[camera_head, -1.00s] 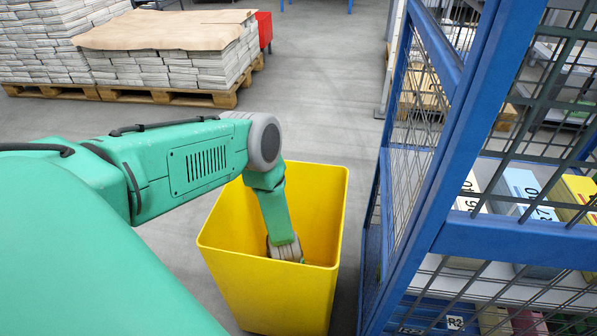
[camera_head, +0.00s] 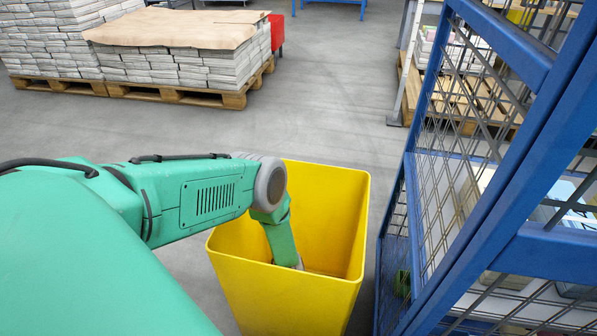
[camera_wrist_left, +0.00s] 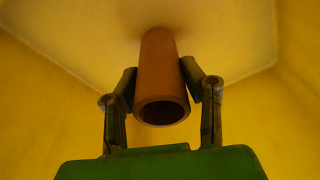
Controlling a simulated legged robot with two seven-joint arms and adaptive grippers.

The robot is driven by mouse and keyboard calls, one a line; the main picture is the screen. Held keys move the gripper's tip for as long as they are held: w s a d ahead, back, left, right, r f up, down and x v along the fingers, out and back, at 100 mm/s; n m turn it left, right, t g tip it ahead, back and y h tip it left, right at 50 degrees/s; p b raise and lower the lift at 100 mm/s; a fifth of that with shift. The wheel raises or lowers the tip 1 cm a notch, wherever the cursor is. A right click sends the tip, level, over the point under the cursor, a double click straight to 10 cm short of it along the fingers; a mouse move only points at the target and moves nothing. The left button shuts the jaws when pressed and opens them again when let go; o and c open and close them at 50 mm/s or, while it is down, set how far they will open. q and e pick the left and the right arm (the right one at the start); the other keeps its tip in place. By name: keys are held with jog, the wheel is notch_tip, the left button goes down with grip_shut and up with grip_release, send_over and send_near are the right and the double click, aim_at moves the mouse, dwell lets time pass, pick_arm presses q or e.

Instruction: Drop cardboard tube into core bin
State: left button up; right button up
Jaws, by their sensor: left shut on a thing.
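The yellow core bin (camera_head: 285,285) stands on the floor in the middle of the head view. My left arm reaches over its left rim and down inside. In the left wrist view my left gripper (camera_wrist_left: 161,88) is shut on the brown cardboard tube (camera_wrist_left: 160,72), with one finger on each side. The tube's open end faces the camera, and its far end points at the bin's bottom (camera_wrist_left: 90,25); I cannot tell whether it touches. In the head view the gripper and tube are hidden inside the bin. My right gripper is not in view.
A blue mesh cage (camera_head: 480,190) with boxes inside stands close to the bin's right side. Behind at left, a wooden pallet (camera_head: 190,95) bears newspaper stacks (camera_head: 185,65) under brown paper. The grey floor (camera_head: 330,110) behind the bin is clear.

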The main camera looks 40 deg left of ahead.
pick_arm(q)
jog(key=shift+f, duration=0.4)
jog(key=shift+d, duration=0.15)
jog(key=o, duration=1.1)
jog(key=shift+d+r, duration=0.4)
jog(key=shift+d, duration=0.05)
jog(key=shift+a+f, duration=0.25)
jog(key=shift+a, duration=0.25)
jog(key=shift+a+r, duration=0.1)
jog(key=shift+r, duration=0.05)
jog(key=r+p, duration=0.2)
jog(key=r, duration=0.2)
jog(key=s+r+p, duration=0.1)
jog(key=r+p, duration=0.1)
jog(key=r, duration=0.2)
jog(key=r+p, duration=0.2)
jog(key=r, duration=0.2)
jog(key=shift+s+d+r, duration=0.25)
jog(key=shift+s+r, duration=0.05)
jog(key=shift+s, duration=0.05)
jog(key=shift+d+r, duration=0.2)
jog(key=shift+d, duration=0.1)
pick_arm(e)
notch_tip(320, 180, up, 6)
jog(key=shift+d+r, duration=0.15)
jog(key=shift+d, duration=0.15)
